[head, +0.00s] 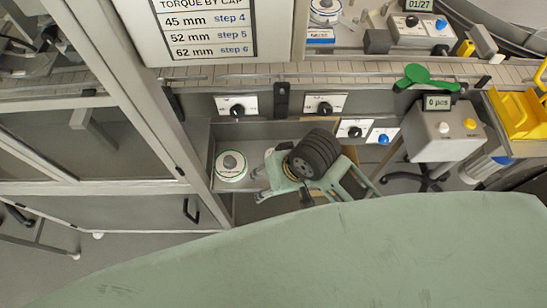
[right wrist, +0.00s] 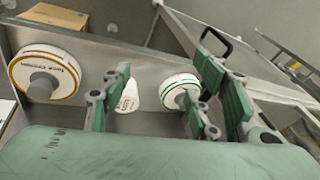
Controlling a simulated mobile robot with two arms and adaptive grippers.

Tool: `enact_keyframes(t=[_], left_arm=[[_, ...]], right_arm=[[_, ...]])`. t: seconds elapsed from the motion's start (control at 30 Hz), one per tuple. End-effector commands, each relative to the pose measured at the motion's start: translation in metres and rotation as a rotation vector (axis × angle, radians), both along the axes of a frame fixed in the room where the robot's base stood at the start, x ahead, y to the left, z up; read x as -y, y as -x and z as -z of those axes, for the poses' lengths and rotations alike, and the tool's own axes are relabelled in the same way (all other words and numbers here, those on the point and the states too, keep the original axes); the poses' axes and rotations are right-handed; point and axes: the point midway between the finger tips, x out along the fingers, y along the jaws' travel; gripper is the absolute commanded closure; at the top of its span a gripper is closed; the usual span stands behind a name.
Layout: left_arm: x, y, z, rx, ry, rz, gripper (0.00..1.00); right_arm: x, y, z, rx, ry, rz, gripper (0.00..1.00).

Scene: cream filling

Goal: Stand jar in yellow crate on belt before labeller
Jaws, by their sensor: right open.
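The yellow crate (head: 518,118) is at the right edge of the head view, cut off by the frame. I cannot make out a jar in it. The belt (head: 230,75) runs across the top of the head view. I cannot tell which machine is the labeller. My right gripper (head: 270,180) is over a grey metal tray, well left of the crate and below the belt. In the right wrist view its fingers (right wrist: 162,92) with green pads are spread, with nothing held between them. My left gripper is not in view.
The grey tray (head: 262,131) holds a white disc with a green ring (head: 231,174). An orange-ringed disc (right wrist: 66,66) shows in the wrist view. A counter box reading "0 pcs" (head: 443,130) stands between tray and crate. A green paddle (head: 420,77) lies over the belt.

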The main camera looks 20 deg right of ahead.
Motion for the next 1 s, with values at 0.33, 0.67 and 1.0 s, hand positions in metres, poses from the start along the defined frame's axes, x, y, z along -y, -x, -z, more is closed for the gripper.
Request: enact_keyframes(t=[0.33,0.67,1.0], left_arm=[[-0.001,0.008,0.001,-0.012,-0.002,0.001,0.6],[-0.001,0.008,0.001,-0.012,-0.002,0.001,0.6],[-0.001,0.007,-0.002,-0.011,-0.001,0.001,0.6]], right_arm=[[-0.009,-0.063,0.006,-0.223,0.053,0.304,0.45],[0.033,-0.101,0.001,-0.311,0.165,0.632,0.45],[0.037,-0.103,0.034,-0.315,0.171,0.655,0.45]])
